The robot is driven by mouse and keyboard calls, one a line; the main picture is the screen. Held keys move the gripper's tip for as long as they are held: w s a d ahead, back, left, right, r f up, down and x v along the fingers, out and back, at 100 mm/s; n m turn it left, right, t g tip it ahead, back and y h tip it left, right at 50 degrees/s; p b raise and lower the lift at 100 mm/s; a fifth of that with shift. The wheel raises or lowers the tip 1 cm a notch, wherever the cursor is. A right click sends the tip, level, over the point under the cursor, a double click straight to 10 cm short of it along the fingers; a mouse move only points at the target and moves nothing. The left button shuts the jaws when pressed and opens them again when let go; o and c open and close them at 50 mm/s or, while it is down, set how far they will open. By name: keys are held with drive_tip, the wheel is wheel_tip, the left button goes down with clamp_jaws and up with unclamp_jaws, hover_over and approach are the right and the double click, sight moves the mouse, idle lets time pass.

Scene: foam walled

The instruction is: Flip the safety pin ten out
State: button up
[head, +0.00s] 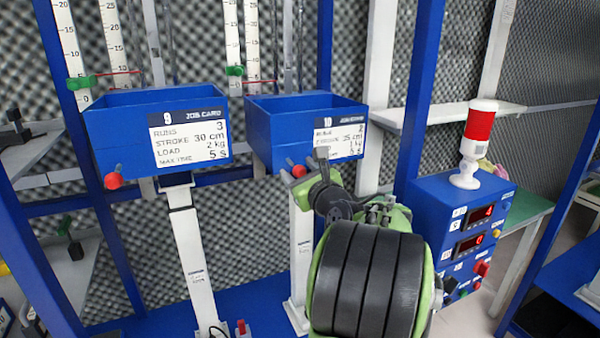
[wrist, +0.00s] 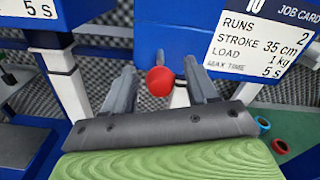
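The safety pin ten shows as a red ball knob (head: 298,171) at the lower left of the blue box marked 10 (head: 279,135). In the wrist view the red knob (wrist: 161,80) sits between my two fingers, with a gap on each side. A thin light rod shows beside it; the rest of the pin is hidden. My gripper (wrist: 160,75) is open around the knob. In the head view my gripper (head: 318,175) is just right of the knob, and my arm hides part of the stand below box 10.
Box 9 (head: 115,125) with its own red knob (head: 114,180) is at the left. A blue control box (head: 436,203) with red displays and a red-and-white lamp (head: 478,135) stands at the right. Blue posts frame the rig.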

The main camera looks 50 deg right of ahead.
drive_tip(key=v, duration=1.5)
drive_tip(key=shift+s+a, duration=0.2)
drive_tip(key=shift+s, duration=0.1)
